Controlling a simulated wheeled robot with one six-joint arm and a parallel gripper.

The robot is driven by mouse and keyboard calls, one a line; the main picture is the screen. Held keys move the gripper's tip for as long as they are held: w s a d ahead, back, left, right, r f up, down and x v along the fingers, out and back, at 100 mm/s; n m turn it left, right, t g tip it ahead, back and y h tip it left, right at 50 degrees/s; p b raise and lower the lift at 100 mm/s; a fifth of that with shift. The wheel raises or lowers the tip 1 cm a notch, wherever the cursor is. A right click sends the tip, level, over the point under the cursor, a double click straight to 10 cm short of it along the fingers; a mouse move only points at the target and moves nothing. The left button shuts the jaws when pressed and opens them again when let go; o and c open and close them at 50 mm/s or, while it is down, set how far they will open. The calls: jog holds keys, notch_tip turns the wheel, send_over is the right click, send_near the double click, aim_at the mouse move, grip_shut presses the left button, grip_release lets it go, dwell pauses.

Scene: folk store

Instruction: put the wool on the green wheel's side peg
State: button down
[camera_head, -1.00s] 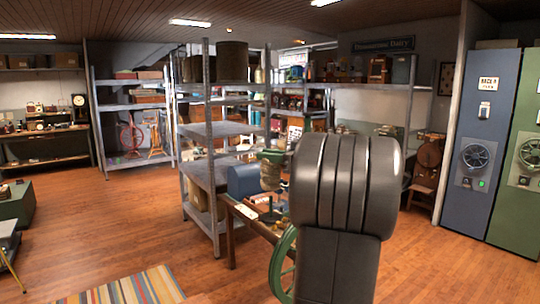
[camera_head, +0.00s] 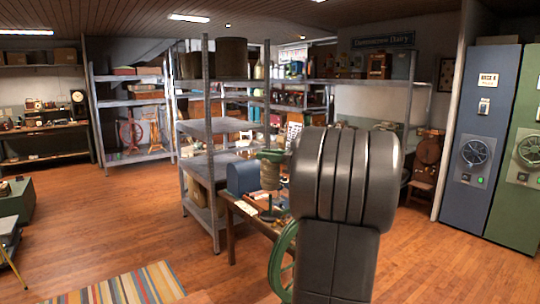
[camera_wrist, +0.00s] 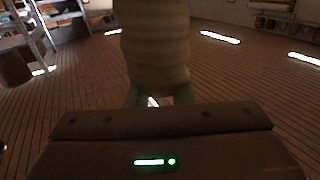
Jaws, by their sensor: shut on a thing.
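The wool (camera_head: 270,176) is a beige, ribbed, upright roll. In the head view it shows left of my dark arm, above a small dark stand base on the table. In the wrist view the wool (camera_wrist: 152,45) fills the upper middle, close in front of my gripper (camera_wrist: 153,99). Two greenish parts flank its near end there, and my gripper is shut on it. The green wheel (camera_head: 282,262) stands below and right of the wool in the head view, partly behind my arm. Its side peg cannot be made out.
A wooden table (camera_head: 240,210) holds a blue box (camera_head: 243,178) and small items. Grey metal shelving (camera_head: 207,150) stands behind it. Blue (camera_head: 480,130) and green cabinets are at the right. Open floor and a striped rug (camera_head: 125,287) lie at left.

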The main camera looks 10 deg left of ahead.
aim_at(275, 182)
jog(key=shift+f, duration=0.1)
jog(key=shift+f+b, duration=1.65)
jog(key=shift+f, duration=1.9)
jog(key=c, duration=1.2)
grip_release()
jog(key=b+v, duration=0.2)
jog(key=v, duration=1.1)
jog(key=shift+d+b, duration=0.3)
jog(key=shift+d, duration=0.05)
